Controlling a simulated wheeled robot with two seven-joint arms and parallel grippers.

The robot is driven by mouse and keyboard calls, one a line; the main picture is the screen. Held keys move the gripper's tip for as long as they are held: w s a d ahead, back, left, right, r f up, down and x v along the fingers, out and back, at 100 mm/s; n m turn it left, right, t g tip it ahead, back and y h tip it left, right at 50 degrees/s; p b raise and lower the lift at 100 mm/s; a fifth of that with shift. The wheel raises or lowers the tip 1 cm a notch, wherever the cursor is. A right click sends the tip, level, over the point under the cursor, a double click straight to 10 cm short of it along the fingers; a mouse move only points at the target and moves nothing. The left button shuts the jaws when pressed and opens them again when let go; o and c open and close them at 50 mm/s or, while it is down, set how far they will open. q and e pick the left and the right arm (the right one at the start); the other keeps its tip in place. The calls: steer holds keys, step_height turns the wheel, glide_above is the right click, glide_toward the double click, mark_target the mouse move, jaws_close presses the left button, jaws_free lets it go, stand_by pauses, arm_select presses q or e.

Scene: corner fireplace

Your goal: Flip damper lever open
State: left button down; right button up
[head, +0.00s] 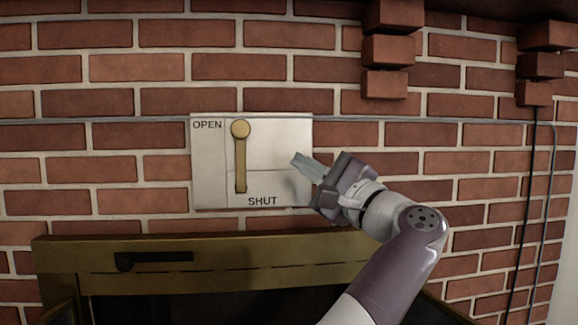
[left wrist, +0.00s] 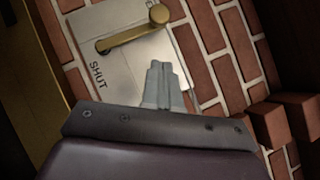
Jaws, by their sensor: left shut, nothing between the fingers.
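A pale metal plate (head: 283,140) on the brick wall reads OPEN at its upper left and SHUT at its lower edge. On it, the brass damper lever (head: 240,165) stands vertical, its round knob at the top beside OPEN and its narrow lower end above SHUT. The lever also shows in the left wrist view (left wrist: 128,33), with the knob at the upper right. My left gripper (head: 297,160) is shut and empty, right of the lever and apart from it, in front of the plate's right side. Its closed fingers (left wrist: 158,70) point toward the plate. My right gripper is not in view.
Below the plate runs the fireplace's brass hood (head: 215,263) with a dark handle (head: 150,258). Stepped brick corbels (head: 388,50) jut from the wall at the upper right.

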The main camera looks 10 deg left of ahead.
arm_select(q)
steer(key=v, duration=0.2)
steer(key=shift+d+f, duration=0.1)
steer(key=shift+d, duration=0.35)
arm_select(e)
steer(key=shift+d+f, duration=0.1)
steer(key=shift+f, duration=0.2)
